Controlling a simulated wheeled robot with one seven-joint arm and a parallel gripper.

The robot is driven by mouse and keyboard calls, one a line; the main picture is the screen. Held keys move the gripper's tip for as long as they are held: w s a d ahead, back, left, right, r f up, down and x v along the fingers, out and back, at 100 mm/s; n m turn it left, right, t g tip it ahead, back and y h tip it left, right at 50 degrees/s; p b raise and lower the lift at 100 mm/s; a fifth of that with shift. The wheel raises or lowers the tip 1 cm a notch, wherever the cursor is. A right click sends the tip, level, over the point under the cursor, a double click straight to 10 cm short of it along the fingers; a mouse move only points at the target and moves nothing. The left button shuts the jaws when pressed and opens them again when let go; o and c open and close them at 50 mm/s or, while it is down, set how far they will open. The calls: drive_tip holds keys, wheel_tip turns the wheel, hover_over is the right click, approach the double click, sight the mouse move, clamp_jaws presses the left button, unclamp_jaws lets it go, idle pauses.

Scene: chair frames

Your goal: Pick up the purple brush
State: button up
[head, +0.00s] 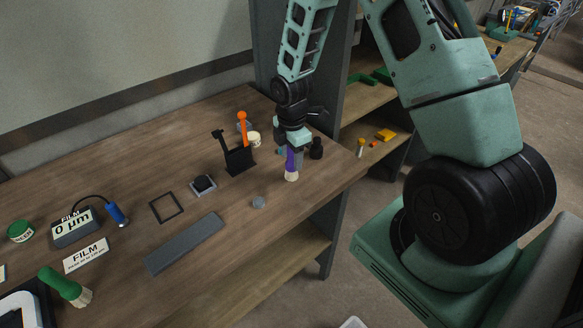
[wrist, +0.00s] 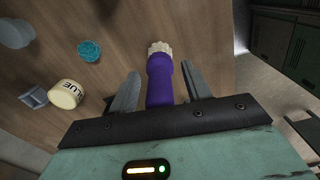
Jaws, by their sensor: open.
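The purple brush (head: 290,164) stands upright, bristles down, near the right end of the wooden table. In the wrist view the brush (wrist: 160,82) has a purple handle and cream bristles, and it lies between my two open fingers. My gripper (wrist: 156,92) is open, with a visible gap on each side of the handle. In the head view my gripper (head: 292,152) is directly over the brush, around the upper part of its handle, which it partly hides.
A glue tub (wrist: 66,94) and a teal piece (wrist: 89,51) are nearby. The table (head: 140,180) has bare room in front.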

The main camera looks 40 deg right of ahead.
clamp_jaws()
drive_tip(key=shift+r, duration=0.1)
wheel_tip(320, 180, up, 10)
drive_tip(key=shift+f+b, duration=0.1)
drive_tip(key=shift+b, duration=0.6)
